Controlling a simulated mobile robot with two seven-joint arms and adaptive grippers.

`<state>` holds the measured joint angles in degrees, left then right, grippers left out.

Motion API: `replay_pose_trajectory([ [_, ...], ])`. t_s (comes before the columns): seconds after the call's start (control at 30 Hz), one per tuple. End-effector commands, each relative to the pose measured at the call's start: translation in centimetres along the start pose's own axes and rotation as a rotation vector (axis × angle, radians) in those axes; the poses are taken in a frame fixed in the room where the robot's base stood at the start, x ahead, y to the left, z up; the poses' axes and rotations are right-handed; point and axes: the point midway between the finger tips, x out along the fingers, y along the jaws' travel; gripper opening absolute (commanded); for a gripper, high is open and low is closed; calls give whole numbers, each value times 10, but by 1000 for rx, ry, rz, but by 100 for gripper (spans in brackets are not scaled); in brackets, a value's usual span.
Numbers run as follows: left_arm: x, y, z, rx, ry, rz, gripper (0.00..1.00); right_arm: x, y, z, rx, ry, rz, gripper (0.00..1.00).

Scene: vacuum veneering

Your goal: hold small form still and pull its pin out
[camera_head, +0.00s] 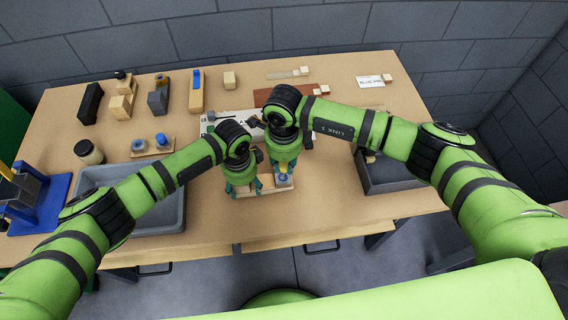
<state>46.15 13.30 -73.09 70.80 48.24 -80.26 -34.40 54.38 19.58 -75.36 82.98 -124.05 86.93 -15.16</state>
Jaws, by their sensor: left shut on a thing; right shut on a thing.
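The small form appears to be the pale wooden piece (266,184) near the table's front edge, between and under my two grippers. A grey part with a blue top (283,181) sits at its right end; this seems to be the pin. My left gripper (241,190) points down at the left end of the wooden piece and is shut on it. My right gripper (284,173) points down right over the blue top and is shut on it. The fingers hide most of both contacts, and I cannot tell whether the pin is lifted.
A grey tray (172,219) lies to the left and a dark box (390,181) to the right. A white printed board (226,117) is behind the grippers. A blue press-like stand (45,205) is at far left.

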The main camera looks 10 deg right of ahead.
Motion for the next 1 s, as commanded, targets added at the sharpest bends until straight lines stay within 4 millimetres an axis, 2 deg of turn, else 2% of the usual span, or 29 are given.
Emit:
replay_pose_trajectory([
  [0.03, 6, 5, 4, -1, -11, 12, 29, 0, 0, 0, 0, 0, 0, 0],
  [0.23, 6, 5, 4, 0, -11, 12, 29, 0, 0, 0, 0, -1, 0, 0],
  [0.27, 6, 5, 4, 0, -11, 12, 67, 0, 0, 0, 0, -1, 0, 0],
  [0.3, 6, 5, 4, 0, -11, 12, 83, 0, 0, 0, 0, -1, 0, 0],
  [0.33, 6, 5, 4, 0, -11, 12, 91, 0, 0, 0, 0, -1, 0, 0],
  [0.77, -3, 1, 0, 1, -2, 3, 91, -1, 0, 0, 0, -1, 1, 0],
  [0.87, -15, 0, 0, 1, 0, 2, 91, -1, 0, 0, 0, -1, 1, 0],
  [1.0, -44, 0, 0, 1, 0, 1, 91, -1, 0, 0, 0, -1, 1, 0],
])
